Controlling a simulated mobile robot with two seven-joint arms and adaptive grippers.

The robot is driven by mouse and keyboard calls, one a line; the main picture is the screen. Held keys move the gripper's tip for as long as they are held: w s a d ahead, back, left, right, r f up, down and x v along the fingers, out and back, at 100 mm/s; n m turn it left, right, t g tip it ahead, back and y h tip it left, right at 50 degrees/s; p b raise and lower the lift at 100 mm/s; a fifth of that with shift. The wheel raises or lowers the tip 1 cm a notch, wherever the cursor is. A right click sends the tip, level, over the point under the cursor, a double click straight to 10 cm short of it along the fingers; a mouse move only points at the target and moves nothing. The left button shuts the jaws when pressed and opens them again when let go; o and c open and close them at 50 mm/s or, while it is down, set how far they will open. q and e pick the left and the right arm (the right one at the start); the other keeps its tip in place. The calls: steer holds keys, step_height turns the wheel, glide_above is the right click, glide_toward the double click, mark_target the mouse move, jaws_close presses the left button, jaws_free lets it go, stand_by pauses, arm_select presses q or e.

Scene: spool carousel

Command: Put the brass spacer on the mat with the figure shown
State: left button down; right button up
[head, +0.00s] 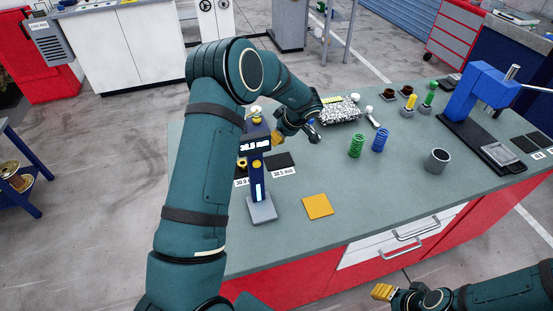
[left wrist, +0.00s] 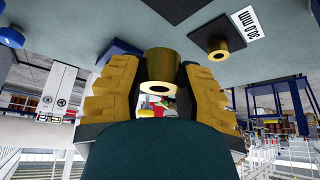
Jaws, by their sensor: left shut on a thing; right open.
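The gauge (head: 257,165) stands upright near the left of the table, and its display reads 30.5 mm. One dark mat (head: 280,160) has a label reading 30.5 mm and looks bare. To its left, partly hidden by the gauge, is the mat labelled 30.0 mm, with a brass ring on it; that ring (left wrist: 217,47) and mat (left wrist: 232,36) show in the left wrist view. My left gripper (head: 279,138) is behind the gauge, shut on a brass spacer (left wrist: 159,72) that sits between its fingers. My right gripper (head: 383,292) is open and empty, off the table's front edge.
A yellow square (head: 317,206) lies in front of the mats. A silvery bumpy block (head: 340,110) lies behind. The table's front middle is clear.

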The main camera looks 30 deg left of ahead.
mark_target(276, 159)
arm_select(q)
step_height(276, 159, down, 10)
steer(key=shift+r+b, duration=0.25)
steer(key=shift+b, duration=0.2)
steer(key=shift+f, duration=0.1)
steer(key=c, duration=0.7)
jaws_free()
steer(key=p+v, duration=0.1)
steer(key=v, duration=1.1)
